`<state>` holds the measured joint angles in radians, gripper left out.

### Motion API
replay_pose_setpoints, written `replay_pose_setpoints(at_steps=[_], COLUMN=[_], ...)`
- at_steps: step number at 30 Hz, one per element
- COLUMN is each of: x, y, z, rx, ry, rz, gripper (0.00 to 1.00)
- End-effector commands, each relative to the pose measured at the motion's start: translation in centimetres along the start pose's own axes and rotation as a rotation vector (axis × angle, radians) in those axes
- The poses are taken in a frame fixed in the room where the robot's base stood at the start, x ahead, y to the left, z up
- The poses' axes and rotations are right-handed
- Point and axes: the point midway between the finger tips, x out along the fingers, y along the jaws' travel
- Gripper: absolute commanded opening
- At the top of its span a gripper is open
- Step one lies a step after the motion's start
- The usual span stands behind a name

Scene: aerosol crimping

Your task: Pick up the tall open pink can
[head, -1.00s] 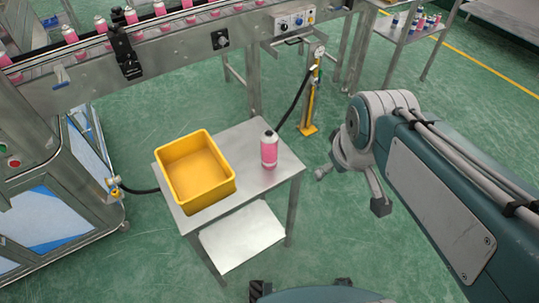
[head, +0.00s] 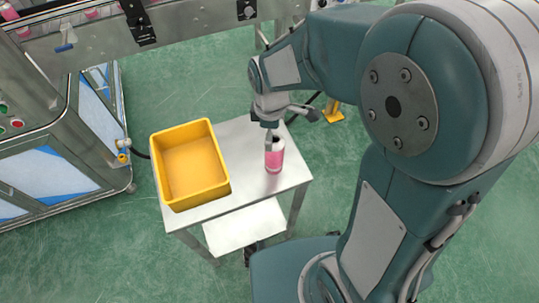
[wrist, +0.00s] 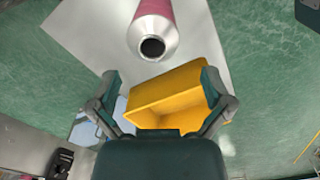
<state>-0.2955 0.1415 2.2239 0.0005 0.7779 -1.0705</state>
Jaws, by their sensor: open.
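The tall pink can (head: 274,157) stands upright on the right part of a small metal table (head: 245,190). It has a silver shoulder and a dark open top. In the wrist view the can (wrist: 153,29) is at the top centre with its dark mouth facing the camera. My gripper (head: 288,127) is above and just behind the can in the head view, and one finger overlaps the can's top there. In the wrist view my gripper (wrist: 162,85) is open, its fingers spread wide, with nothing between them at the can's height; the can is beyond the fingertips.
A yellow bin (head: 190,165) takes up the left part of the table; it looks empty. A conveyor (head: 180,32) runs behind the table. A steel machine with blue panels (head: 60,150) stands at the left.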

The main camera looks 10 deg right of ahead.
Motion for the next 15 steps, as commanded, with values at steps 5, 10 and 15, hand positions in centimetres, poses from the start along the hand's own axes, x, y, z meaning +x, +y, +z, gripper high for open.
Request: replay_pose_setpoints(at_steps=[5, 10, 15], x=[1.9, 3.8, 6.4], y=[0.1, 0.2, 0.3], z=[0.4, -0.1, -0.3], rx=[0.004, 0.003, 0.003], ry=[0.004, -0.002, -0.003], rz=[-0.001, -0.003, -0.003], gripper=[1.00, 1.00, 1.00])
